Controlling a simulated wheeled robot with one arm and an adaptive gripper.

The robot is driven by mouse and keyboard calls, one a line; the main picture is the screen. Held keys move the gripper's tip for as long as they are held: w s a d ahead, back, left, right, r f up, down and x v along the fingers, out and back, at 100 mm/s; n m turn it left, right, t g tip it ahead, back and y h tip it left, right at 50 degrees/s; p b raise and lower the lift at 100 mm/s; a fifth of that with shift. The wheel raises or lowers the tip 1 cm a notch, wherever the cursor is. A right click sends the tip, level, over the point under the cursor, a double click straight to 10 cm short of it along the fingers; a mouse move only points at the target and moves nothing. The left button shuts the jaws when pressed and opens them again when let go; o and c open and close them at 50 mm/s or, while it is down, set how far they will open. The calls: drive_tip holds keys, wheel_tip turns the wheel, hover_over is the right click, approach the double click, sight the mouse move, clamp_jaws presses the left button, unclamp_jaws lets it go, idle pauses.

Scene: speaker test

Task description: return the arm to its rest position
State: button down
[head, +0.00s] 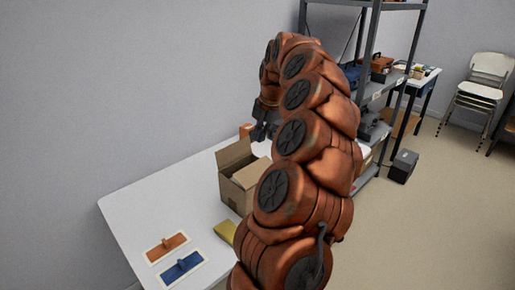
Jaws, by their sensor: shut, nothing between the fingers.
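My arm rises from the bottom of the head view, bends over at the top and reaches down towards the table. My gripper (264,124) hangs at its far end, dark and partly hidden behind the arm. It is shut and empty, near the far right side of an open cardboard box (238,185). I cannot tell from this view whether it is above the box or behind it.
A grey shelf rack (366,50) stands behind my arm. A black box (403,166) and stacked chairs (478,95) are right, with open floor before them.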

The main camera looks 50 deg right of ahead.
drive_tip(key=shift+v, duration=1.45)
